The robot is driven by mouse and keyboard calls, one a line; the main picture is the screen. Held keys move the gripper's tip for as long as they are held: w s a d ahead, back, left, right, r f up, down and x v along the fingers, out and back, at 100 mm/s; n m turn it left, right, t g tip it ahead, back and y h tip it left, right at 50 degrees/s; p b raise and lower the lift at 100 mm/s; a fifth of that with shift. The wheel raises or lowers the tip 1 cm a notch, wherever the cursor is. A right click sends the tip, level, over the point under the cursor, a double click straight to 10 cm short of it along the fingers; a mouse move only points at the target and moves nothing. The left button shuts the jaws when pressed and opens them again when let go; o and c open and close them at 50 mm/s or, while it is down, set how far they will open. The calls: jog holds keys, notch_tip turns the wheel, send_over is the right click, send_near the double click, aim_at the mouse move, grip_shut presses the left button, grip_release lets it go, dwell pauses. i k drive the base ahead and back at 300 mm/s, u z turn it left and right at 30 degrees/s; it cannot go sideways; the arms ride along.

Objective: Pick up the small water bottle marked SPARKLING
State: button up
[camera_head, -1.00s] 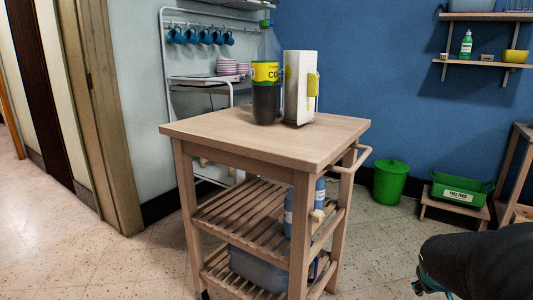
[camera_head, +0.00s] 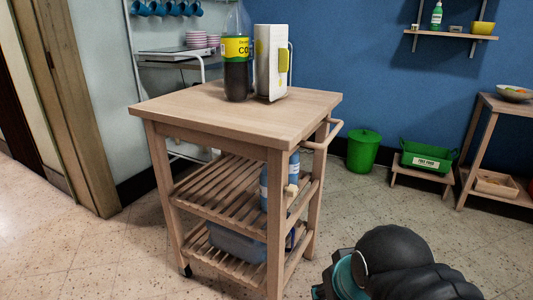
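Blue water bottles stand on the cart's middle slatted shelf. A strip of one (camera_head: 264,187) shows left of the cart's front leg, and blue also shows right of that leg (camera_head: 294,168). The leg hides much of them, so I cannot tell how many there are, and no SPARKLING marking can be read. My dark arm with a teal band enters at the lower right, in front of the cart and apart from it. My gripper's fingertips do not show.
The wooden cart (camera_head: 240,103) holds a cola bottle (camera_head: 236,75) and a white carton (camera_head: 270,62) on top. A large bluish container (camera_head: 235,243) lies on its bottom shelf. A green bin (camera_head: 363,150) and a green crate (camera_head: 428,157) stand behind right. Floor left of the cart is clear.

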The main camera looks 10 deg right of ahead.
aim_at(294, 159)
jog(key=z, duration=1.5)
jog(key=i, duration=2.85)
jog(key=u, duration=3.85)
